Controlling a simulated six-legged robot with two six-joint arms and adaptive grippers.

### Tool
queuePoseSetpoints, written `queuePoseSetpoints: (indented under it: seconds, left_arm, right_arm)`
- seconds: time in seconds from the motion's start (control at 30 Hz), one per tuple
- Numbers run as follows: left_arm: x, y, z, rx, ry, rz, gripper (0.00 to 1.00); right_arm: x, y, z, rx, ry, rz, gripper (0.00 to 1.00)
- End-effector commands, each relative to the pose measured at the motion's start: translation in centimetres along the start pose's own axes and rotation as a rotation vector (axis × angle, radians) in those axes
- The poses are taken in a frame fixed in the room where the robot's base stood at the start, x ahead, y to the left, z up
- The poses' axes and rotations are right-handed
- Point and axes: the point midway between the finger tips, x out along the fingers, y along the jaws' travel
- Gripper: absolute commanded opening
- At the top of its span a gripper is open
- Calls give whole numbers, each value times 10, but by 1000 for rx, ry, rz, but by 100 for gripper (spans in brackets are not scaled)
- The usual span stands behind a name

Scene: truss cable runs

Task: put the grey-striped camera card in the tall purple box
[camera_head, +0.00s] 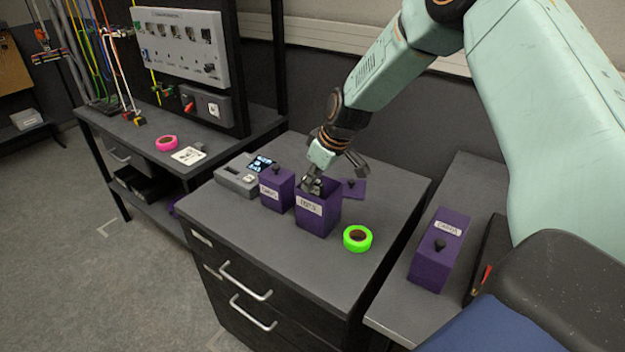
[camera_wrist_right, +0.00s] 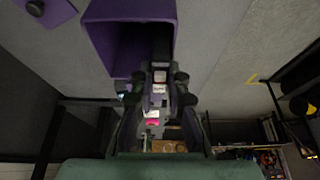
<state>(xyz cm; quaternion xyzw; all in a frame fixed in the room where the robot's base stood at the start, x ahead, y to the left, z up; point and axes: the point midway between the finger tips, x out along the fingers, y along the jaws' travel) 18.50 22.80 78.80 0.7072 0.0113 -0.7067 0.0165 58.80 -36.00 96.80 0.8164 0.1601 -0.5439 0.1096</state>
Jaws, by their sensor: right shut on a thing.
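The tall purple box (camera_head: 316,217) stands open on the dark-topped drawer cabinet, with a white label on its front. My right gripper (camera_head: 313,184) points down at its mouth, with the fingertips at or just inside the opening. In the right wrist view the open box (camera_wrist_right: 108,52) is at the top and my right gripper (camera_wrist_right: 160,68) reaches over it. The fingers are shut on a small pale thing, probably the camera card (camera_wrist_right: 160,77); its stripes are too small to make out. My left gripper is not in view.
A purple lid (camera_head: 354,190) with a black knob lies behind the box. A lidded purple box (camera_head: 277,190) and a grey device (camera_head: 237,181) stand to its left. Green tape (camera_head: 357,239) lies to its right. Another purple box (camera_head: 440,250) is on the right-hand bench.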

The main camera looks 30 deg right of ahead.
Motion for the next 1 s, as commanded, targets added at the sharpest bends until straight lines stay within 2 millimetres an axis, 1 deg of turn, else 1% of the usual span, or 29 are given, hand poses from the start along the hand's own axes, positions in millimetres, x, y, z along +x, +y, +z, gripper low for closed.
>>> queuePoseSetpoints:
  seconds: [0.07, 0.4, 0.43, 0.73, 0.93, 1.0]
  left_arm:
    - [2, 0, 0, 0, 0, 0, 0]
    - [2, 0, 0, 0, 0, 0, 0]
    - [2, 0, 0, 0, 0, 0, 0]
    - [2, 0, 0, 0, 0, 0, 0]
    - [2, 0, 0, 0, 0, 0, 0]
    - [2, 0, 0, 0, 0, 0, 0]
  right_arm:
    - [2, 0, 1, 0, 0, 0, 0]
    - [2, 0, 0, 0, 0, 0, 0]
    - [2, 0, 0, 0, 0, 0, 16]
    - [2, 0, 0, 0, 0, 0, 41]
    - [2, 0, 0, 0, 0, 0, 41]
    - [2, 0, 1, 0, 0, 0, 36]
